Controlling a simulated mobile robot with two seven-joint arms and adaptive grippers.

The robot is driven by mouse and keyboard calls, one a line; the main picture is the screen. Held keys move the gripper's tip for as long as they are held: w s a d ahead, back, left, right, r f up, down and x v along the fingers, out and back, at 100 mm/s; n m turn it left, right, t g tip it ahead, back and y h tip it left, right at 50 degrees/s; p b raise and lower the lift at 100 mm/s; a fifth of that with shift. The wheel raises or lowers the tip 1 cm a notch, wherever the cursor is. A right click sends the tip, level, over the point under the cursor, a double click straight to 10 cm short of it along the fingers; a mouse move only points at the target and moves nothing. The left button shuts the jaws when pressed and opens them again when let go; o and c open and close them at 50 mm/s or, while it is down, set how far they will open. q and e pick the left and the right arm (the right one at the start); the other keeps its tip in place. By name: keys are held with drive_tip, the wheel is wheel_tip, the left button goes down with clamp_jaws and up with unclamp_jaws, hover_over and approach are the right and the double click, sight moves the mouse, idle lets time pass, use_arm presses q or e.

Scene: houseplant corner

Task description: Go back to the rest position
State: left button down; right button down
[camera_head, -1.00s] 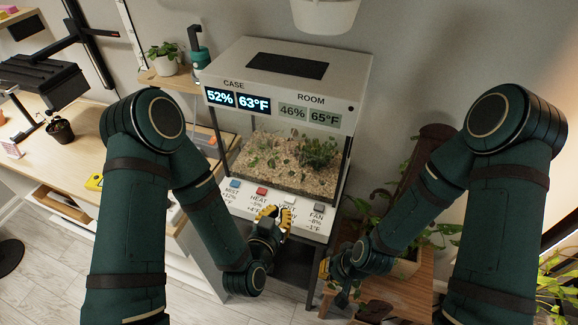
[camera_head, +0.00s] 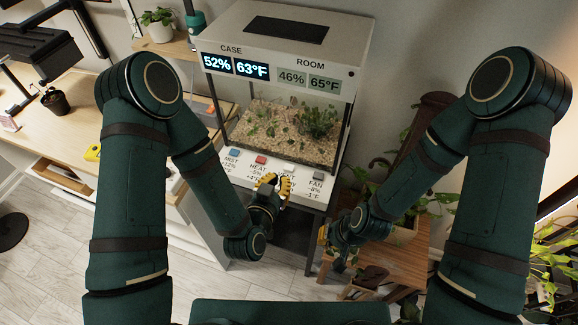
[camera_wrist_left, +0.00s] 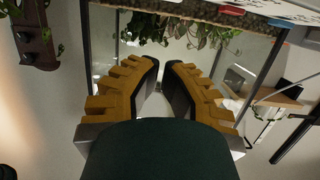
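The terrarium case (camera_head: 290,125) stands ahead, with a white front panel carrying a blue MIST button (camera_head: 234,153), a red HEAT button (camera_head: 261,160) and a grey FAN button (camera_head: 319,175). The case display (camera_head: 235,66) reads 52% and 63°F; the room display (camera_head: 308,80) reads 46% and 65°F. My left gripper (camera_head: 273,184), with yellow fingers, is in front of the panel's middle and hides part of the VENT marking. In the left wrist view its fingers (camera_wrist_left: 163,68) are slightly apart, with nothing between them. My right gripper (camera_head: 323,236) is low, right of the case; its fingers are mostly hidden.
A wooden stool (camera_head: 405,262) with leafy potted plants stands close to my right gripper. A desk (camera_head: 60,135) with a small dark pot (camera_head: 55,100) is at left. A shelf with a white-potted plant (camera_head: 158,25) is behind. Floor (camera_head: 55,250) is open at left.

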idle(0.7)
use_arm(q)
drive_tip(key=s+a+f+n+g, duration=0.5)
drive_tip(key=s+a+f+g, duration=0.1)
drive_tip(key=s+f+g, duration=0.4)
drive_tip(key=f+g, duration=0.1)
drive_tip(key=g, duration=0.1)
drive_tip(key=shift+s+a+f+g+y, duration=0.25)
drive_tip(key=shift+a+f+g+y, duration=0.05)
drive_tip(key=shift+f+y, duration=0.1)
